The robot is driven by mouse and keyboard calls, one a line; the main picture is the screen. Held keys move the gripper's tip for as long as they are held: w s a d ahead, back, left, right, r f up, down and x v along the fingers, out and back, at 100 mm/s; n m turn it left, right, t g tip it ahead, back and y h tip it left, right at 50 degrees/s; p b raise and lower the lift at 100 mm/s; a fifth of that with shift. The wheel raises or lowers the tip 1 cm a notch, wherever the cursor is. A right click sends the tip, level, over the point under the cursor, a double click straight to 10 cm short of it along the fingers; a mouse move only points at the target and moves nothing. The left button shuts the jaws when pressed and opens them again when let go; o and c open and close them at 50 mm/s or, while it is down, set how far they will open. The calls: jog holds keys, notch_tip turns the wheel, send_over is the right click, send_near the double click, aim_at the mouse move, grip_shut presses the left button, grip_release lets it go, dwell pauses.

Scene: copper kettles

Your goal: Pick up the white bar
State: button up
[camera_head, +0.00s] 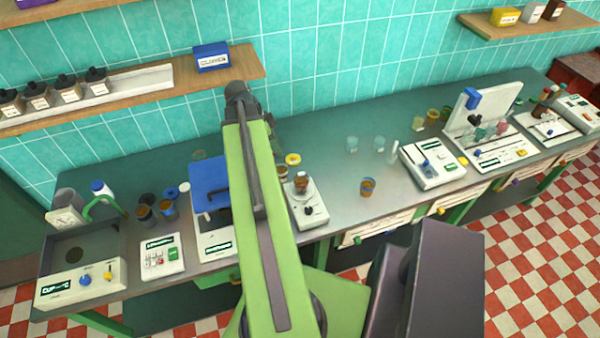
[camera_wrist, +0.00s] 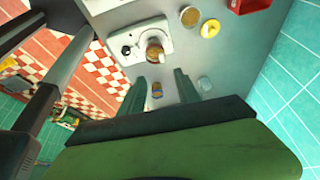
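A long white bar (camera_head: 130,84) lies on the wooden wall shelf at the upper left of the head view. Dark-capped bottles stand at its left part and partly hide it; its right part is bare. The bar does not show in the wrist view. My gripper (camera_wrist: 160,76) shows in the wrist view with its two dark green fingers apart and nothing held between them. It points down toward the workbench, over a small amber jar.
The wooden shelf (camera_head: 215,75) also bears a blue box (camera_head: 211,56) near its right end. The grey workbench (camera_head: 335,190) below holds a white scale (camera_head: 309,209), an amber jar (camera_head: 367,187), glasses and several instruments. The tiled wall (camera_head: 330,60) stands behind.

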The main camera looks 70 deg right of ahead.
jog(key=b, duration=1.1)
send_over(300, 172)
jog(key=w+a, duration=0.3)
notch_tip(300, 172, down, 11)
jog(key=shift+s+d+f, duration=0.25)
jog(key=shift+s+d, duration=0.1)
jog(key=b+x, duration=0.5)
jog(key=shift+d, duration=0.25)
jog(key=shift+r, duration=0.15)
grip_shut()
